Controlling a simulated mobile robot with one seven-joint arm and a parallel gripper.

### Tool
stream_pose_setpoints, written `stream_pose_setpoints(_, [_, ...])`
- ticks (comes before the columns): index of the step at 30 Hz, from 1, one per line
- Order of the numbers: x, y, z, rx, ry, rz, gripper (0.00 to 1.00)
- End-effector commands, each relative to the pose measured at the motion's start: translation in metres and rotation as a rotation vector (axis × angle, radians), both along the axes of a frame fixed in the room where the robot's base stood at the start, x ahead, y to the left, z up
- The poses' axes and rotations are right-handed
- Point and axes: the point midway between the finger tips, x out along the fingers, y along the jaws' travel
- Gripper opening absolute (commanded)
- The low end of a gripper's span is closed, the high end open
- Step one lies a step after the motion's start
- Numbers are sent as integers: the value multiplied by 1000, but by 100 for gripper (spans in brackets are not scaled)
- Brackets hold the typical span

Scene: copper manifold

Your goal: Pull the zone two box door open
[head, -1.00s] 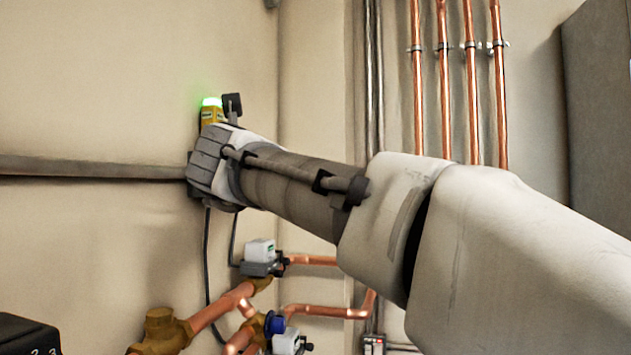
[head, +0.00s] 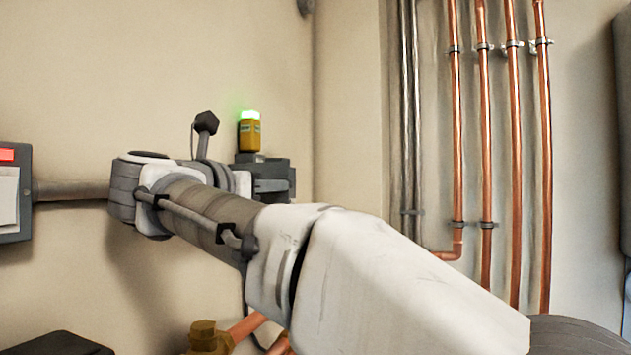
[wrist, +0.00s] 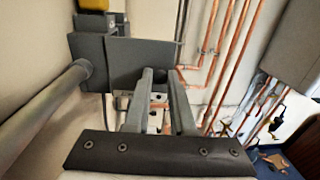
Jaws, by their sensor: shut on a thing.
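The zone two box (head: 275,180) is a small grey box on the wall pipe, under a yellow unit with a lit green top (head: 250,132). In the wrist view the box (wrist: 88,50) is at upper left, and a flat grey panel, apparently its door (wrist: 128,62), stands out to its right. My gripper (wrist: 161,74) has its two fingers at this panel, near its right part, and is shut on it. The exact grip point is hard to make out. In the head view my wrist hides the fingers and part of the box.
A grey horizontal pipe (wrist: 45,105) runs along the wall to the box. Vertical copper pipes (head: 500,150) stand at right. A grey panel with a red label (head: 12,195) is at far left. Brass and copper fittings (head: 208,338) lie below my arm.

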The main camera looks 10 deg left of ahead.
Motion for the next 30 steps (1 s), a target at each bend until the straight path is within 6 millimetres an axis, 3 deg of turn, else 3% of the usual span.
stream_pose_setpoints(11, [0,0,0,0,-1,-4,0])
stream_pose_setpoints(12, [0,0,0,0,-1,-4,24])
stream_pose_setpoints(17, [0,0,0,0,0,-4,52])
stream_pose_setpoints(26, [-2,0,0,0,0,-3,52])
stream_pose_setpoints(30, [-15,5,1,0,-1,0,52])
